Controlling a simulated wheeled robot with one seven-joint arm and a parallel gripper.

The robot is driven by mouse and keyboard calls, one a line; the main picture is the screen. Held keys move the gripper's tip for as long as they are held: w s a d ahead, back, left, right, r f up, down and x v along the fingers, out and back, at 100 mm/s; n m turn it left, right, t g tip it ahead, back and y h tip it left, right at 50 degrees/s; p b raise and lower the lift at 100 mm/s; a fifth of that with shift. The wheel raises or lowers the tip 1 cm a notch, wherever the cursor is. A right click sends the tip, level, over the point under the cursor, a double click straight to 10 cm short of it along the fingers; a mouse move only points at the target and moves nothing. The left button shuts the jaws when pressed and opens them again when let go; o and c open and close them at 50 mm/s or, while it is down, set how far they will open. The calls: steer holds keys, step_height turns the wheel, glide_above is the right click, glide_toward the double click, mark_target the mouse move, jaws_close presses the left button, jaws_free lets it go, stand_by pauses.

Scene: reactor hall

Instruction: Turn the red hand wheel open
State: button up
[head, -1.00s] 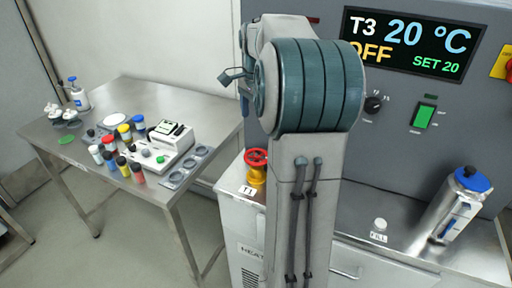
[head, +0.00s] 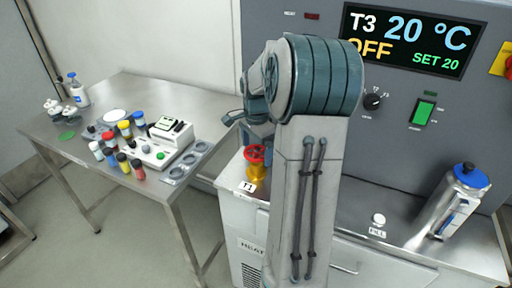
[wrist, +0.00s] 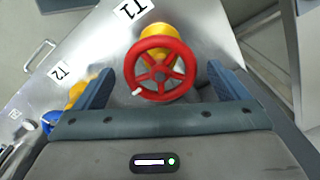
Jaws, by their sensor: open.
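The red hand wheel (head: 254,154) sits on a yellow valve body (head: 256,173) at the left end of the steel counter, behind a label reading T1. In the wrist view the spoked red wheel (wrist: 160,68) shows face-on, with a small white mark on its lower left rim. My gripper (wrist: 160,88) is open, with one blue-grey finger on each side of the wheel. No contact between fingers and rim can be made out. In the head view my arm hides much of the gripper, so its fingertips are not clear there.
In the wrist view a T2 label (wrist: 60,70) lies left, near another yellow and blue fitting (wrist: 76,94). A silver canister with blue lid (head: 458,200) stands at the counter's right. A side table (head: 100,100) holds bottles and a small instrument. The panel reads T3 20 °C, OFF.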

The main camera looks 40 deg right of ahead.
steer(key=c, duration=1)
